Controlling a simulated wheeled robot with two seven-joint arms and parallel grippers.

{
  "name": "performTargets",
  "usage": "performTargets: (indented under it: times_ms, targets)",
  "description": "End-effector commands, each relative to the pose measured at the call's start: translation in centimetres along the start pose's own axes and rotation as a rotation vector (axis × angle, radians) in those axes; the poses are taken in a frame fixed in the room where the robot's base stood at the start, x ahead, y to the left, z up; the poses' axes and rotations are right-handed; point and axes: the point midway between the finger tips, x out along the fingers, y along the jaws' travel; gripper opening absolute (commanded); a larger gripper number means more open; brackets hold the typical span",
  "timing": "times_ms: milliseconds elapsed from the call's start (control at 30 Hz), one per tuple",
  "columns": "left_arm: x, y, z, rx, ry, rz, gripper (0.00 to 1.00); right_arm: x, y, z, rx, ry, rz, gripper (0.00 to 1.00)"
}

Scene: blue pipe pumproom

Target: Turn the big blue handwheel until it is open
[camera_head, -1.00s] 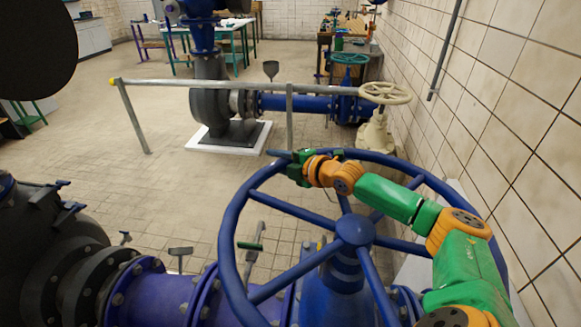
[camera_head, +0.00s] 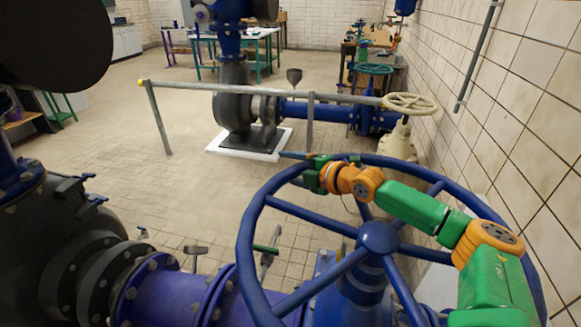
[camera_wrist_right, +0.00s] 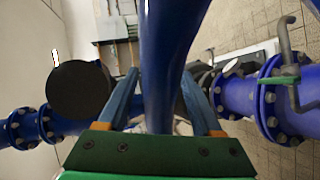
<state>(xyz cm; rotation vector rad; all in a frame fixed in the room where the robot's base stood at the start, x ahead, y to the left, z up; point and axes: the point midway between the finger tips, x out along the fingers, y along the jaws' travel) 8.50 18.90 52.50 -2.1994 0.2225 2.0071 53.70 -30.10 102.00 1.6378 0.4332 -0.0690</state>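The big blue handwheel (camera_head: 289,215) fills the lower right of the head view, its hub (camera_head: 379,237) joined to the rim by several spokes. My right gripper (camera_head: 300,165) is at the far upper-left part of its rim. In the right wrist view a blue bar of the wheel (camera_wrist_right: 165,60) runs between the two fingers (camera_wrist_right: 160,100). The fingers stand apart on either side of it, with gaps near the palm; contact at the tips cannot be told. My left gripper is not in view.
A cream handwheel (camera_head: 410,104) stands behind the blue one, near the tiled wall (camera_head: 535,110) on the right. A metal railing (camera_head: 250,88) crosses beyond. A green-handled lever (camera_head: 266,249) and a purple-blue pipe (camera_head: 165,295) lie lower left. Open floor (camera_head: 170,185) is at the left.

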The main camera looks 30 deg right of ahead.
Motion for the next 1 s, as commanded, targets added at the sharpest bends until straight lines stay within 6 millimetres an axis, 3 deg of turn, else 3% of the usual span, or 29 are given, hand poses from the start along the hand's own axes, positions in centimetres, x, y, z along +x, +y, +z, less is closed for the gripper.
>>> performTargets:
  times_ms: [267, 500, 700, 1000]
  targets:
    - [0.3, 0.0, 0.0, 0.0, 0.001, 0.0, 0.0, -0.7, -0.1, 0.2, -0.002, -0.004, 0.001, 0.67]
    - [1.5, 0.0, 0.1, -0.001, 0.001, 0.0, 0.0, -4.4, -0.3, 0.1, -0.007, -0.004, -0.003, 0.67]
    - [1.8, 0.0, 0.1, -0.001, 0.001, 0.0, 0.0, -6.4, -0.1, 0.0, -0.004, -0.003, -0.001, 0.67]
    - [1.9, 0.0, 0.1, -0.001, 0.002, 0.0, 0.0, -7.1, 0.0, -0.2, -0.001, 0.0, -0.001, 0.67]
